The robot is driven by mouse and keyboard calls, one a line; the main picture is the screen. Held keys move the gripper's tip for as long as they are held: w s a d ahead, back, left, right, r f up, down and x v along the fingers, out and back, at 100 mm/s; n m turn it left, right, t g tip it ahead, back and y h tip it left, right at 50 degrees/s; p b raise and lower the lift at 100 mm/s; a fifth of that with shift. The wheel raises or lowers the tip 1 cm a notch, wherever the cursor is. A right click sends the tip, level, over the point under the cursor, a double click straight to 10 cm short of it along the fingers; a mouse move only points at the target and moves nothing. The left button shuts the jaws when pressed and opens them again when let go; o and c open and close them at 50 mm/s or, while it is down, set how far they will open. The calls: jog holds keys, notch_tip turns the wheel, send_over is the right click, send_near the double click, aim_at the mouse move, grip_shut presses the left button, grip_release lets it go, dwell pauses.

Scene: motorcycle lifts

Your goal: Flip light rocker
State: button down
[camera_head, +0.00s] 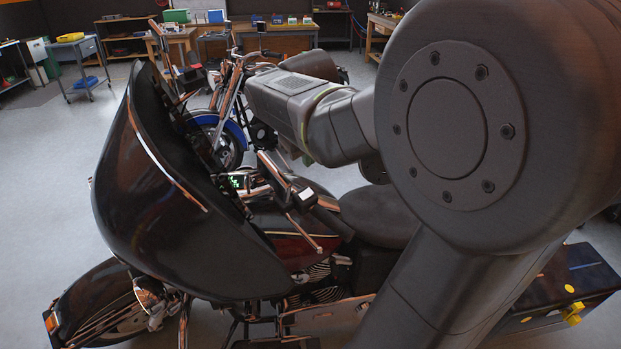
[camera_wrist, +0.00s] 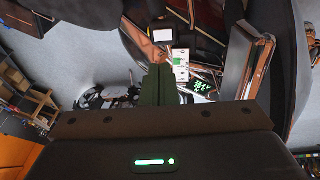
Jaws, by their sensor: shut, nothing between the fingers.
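In the wrist view, my gripper (camera_wrist: 160,68) has its dark green fingers shut together and empty. Just right of the fingertips is a small white and green switch panel (camera_wrist: 181,65) on the motorcycle's handlebar area; I cannot tell whether they touch. The light rocker is too small to pick out surely. A lit green display (camera_wrist: 201,87) is beside the panel. In the head view, the black motorcycle (camera_head: 180,200) stands in front with its large fairing at left, and its green display (camera_head: 237,182) shows behind the fairing. My fingers cannot be made out clearly there.
A chrome handlebar with a white-faced block (camera_head: 306,196) stands close to my arm. A second motorcycle with a blue fender (camera_head: 232,130) is behind. Grey floor is free at left.

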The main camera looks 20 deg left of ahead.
aim_at(310, 193)
jog(key=shift+w+d, duration=0.1)
jog(key=shift+w, duration=0.05)
jog(key=p+x, duration=0.1)
jog(key=x, duration=1.3)
